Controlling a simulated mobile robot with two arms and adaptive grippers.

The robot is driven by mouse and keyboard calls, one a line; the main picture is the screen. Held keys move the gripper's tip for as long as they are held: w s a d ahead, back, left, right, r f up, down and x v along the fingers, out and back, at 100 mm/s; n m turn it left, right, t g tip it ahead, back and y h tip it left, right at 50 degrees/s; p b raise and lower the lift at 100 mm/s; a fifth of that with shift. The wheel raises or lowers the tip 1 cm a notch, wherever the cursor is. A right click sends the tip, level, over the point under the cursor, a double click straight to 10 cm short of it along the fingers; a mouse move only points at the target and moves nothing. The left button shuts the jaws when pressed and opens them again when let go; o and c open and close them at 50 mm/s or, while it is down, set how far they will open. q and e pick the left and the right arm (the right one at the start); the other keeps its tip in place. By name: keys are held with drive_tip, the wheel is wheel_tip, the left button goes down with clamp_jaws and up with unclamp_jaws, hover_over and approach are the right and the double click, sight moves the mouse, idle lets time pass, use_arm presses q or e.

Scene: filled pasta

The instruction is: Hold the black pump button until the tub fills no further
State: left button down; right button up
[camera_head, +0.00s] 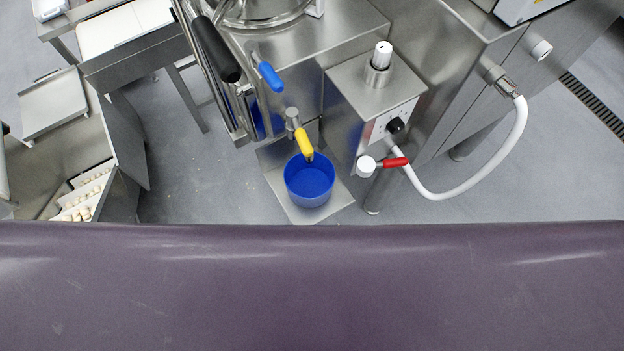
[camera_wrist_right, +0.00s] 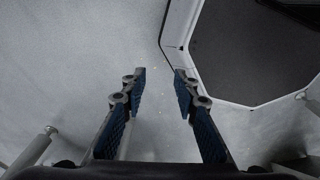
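A blue tub (camera_head: 309,184) stands on a low metal plate (camera_head: 340,198) below a tap with a yellow handle (camera_head: 304,144). Its inside looks blue; I cannot make out a fill level. A round black button (camera_head: 396,125) sits on the front panel of a steel pump box (camera_head: 376,88), right of the tub. Neither gripper shows in the head view. My right gripper (camera_wrist_right: 160,74) shows in the right wrist view, its two fingers apart with nothing between them, over grey floor. My left gripper is out of view.
A red-handled valve (camera_head: 395,162) and a white hose (camera_head: 470,190) stick out below the button. A blue-handled tap (camera_head: 270,76) and a black bar handle (camera_head: 216,50) are at upper left. A broad purple surface hides the lower head view.

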clamp_jaws()
drive_tip(key=shift+a, duration=0.15)
idle(1.0)
